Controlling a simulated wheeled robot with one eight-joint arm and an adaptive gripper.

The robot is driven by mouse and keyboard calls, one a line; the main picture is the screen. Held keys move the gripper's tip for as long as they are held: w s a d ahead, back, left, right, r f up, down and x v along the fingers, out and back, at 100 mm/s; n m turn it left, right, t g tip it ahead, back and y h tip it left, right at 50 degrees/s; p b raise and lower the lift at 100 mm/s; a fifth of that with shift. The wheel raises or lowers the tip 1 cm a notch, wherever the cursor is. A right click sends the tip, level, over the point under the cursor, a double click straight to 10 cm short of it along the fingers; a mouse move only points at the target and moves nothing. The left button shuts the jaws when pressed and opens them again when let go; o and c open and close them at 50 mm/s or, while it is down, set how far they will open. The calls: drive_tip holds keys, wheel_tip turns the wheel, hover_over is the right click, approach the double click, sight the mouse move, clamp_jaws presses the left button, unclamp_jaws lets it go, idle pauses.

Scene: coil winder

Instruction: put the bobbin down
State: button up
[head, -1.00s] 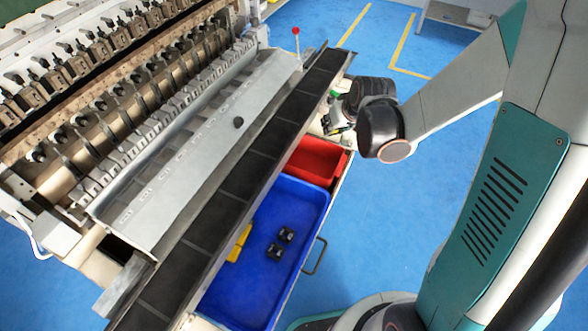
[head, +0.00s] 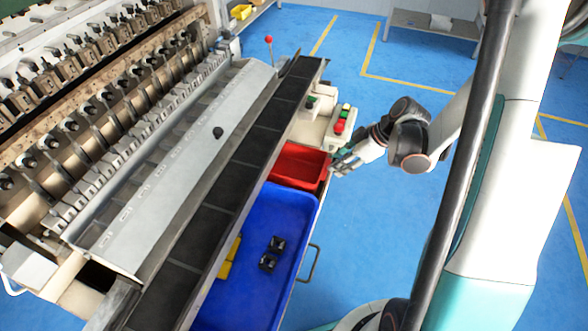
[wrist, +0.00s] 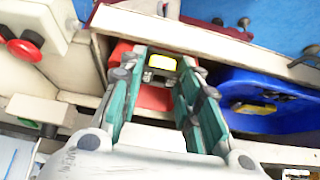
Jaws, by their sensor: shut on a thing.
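My gripper (wrist: 162,78) is shut on a small bobbin (wrist: 160,64), which shows a yellow face and dark and metallic parts between the green fingertips in the wrist view. In the head view my gripper (head: 340,164) is at the right edge of the red bin (head: 296,168), and the held bobbin cannot be made out there. In the wrist view the red bin (wrist: 152,97) lies behind and below the fingers. Two black bobbins (head: 277,244) (head: 268,262) lie in the blue bin (head: 255,205).
Yellow pieces (head: 229,258) lie at the blue bin's left side. A control box (head: 341,127) with red and green buttons stands behind the red bin. The coil winder (head: 150,200) and a dark belt (head: 215,190) run along the left. Blue floor on the right is open.

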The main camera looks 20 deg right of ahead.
drive_tip(key=w+a+b, duration=0.1)
drive_tip(key=w+a, duration=0.1)
drive_tip(key=a, duration=0.1)
drive_tip(key=w+a+f+b, duration=0.1)
drive_tip(key=w+a, duration=0.2)
drive_tip(key=a, duration=0.1)
drive_tip(key=w+a+f+b, duration=0.1)
drive_tip(key=w+a, duration=0.2)
drive_tip(key=a, duration=0.1)
drive_tip(key=shift+w+a, duration=0.15)
drive_tip(key=shift+a, duration=0.05)
drive_tip(key=shift+f+b, duration=1.2)
drive_tip(key=shift+f, duration=1.3)
drive_tip(key=shift+f, duration=0.15)
drive_tip(key=o, duration=1)
